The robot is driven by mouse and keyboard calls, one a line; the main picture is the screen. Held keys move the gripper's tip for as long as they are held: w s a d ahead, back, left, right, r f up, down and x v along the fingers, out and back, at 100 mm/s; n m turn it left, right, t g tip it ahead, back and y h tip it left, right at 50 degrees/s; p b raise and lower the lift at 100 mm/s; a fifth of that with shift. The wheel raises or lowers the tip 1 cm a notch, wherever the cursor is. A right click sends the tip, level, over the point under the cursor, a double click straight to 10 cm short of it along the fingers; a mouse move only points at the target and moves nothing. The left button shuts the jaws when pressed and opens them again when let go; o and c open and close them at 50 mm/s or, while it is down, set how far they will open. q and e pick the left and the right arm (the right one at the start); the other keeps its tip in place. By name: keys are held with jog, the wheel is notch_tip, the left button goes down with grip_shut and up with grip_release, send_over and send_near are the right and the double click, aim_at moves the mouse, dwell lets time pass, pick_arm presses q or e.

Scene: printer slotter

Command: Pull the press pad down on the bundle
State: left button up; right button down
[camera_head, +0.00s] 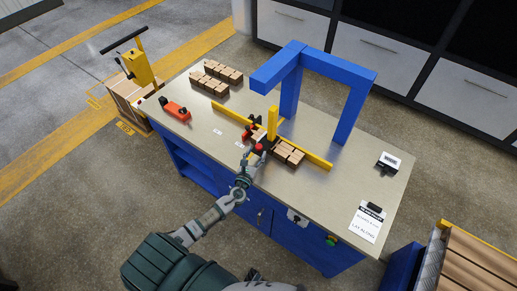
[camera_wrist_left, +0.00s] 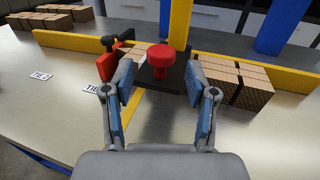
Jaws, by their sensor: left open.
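The press pad shows in the left wrist view as a black block with a red knob (camera_wrist_left: 161,62) on top. It is in front of the yellow post (camera_wrist_left: 178,22). In the head view the red knob (camera_head: 258,148) is at the tip of my left gripper (camera_head: 252,156). In the wrist view my left gripper (camera_wrist_left: 160,88) is open, its fingers on either side of the knob and pad; I cannot tell whether they touch. My right gripper is out of view.
A yellow rail (camera_head: 316,161) runs along the table (camera_head: 330,190) behind the bundle. A blue frame (camera_head: 352,112) stands behind. A red clamp (camera_wrist_left: 106,62) is left of the pad. More brown stacks (camera_head: 210,83) lie at the far left.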

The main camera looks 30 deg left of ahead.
pick_arm(q)
jog(key=s+d, duration=0.1)
jog(key=s, duration=0.7)
jog(key=shift+d, duration=0.25)
jog(key=shift+f, duration=0.1)
